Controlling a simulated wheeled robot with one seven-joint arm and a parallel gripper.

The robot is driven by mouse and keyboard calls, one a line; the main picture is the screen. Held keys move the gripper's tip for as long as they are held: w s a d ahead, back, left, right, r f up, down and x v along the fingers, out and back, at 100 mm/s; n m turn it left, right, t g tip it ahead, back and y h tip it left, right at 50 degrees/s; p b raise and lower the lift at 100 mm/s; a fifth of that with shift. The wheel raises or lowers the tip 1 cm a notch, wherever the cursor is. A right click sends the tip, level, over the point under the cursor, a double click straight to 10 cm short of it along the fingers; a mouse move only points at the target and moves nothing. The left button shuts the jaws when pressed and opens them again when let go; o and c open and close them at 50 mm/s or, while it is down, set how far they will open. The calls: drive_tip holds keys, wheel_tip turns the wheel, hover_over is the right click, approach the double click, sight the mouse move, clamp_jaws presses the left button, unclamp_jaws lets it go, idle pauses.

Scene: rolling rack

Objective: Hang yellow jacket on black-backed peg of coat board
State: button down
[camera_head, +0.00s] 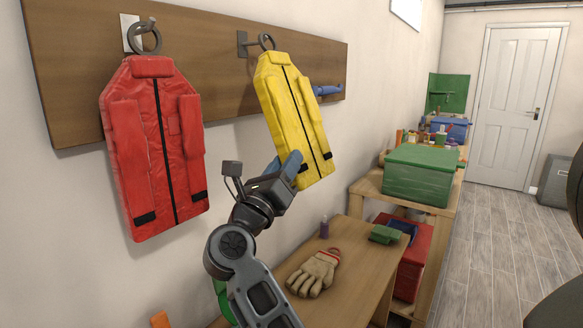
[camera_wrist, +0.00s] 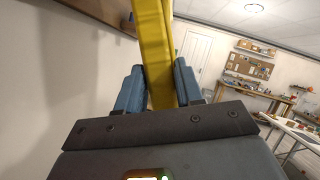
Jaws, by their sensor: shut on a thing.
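The yellow jacket (camera_head: 291,115) is upright, slightly tilted, in front of the coat board (camera_head: 225,85). My gripper (camera_head: 288,165) is shut on its lower part; in the wrist view the yellow strip (camera_wrist: 154,50) runs up between my blue fingers (camera_wrist: 158,88). The jacket's grey top ring (camera_head: 267,41) is at the outer end of the black-backed peg (camera_head: 243,44). I cannot tell whether the ring is around the peg or just in front of it. The red jacket (camera_head: 155,150) hangs by its ring on the white-backed peg (camera_head: 130,33) at the left.
A blue peg or bar (camera_head: 328,90) sticks out from the board just right of the yellow jacket. Below are a wooden bench (camera_head: 345,262) with a glove (camera_head: 314,273), and a shelf with a green box (camera_head: 420,175).

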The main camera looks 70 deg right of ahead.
drive_tip(key=shift+w+d, duration=0.1)
drive_tip(key=shift+w, duration=0.35)
drive_tip(key=shift+w+d+f+b, duration=0.15)
drive_tip(key=shift+w+f+b, duration=0.3)
drive_tip(key=shift+w+b, duration=0.3)
drive_tip(key=c, duration=0.6)
unclamp_jaws()
drive_tip(key=shift+c, duration=0.2)
drive_tip(key=shift+f, duration=0.1)
drive_tip(key=b+v, duration=0.2)
drive_tip(key=v, duration=0.5)
drive_tip(key=shift+a, duration=0.35)
drive_tip(key=shift+f, duration=0.1)
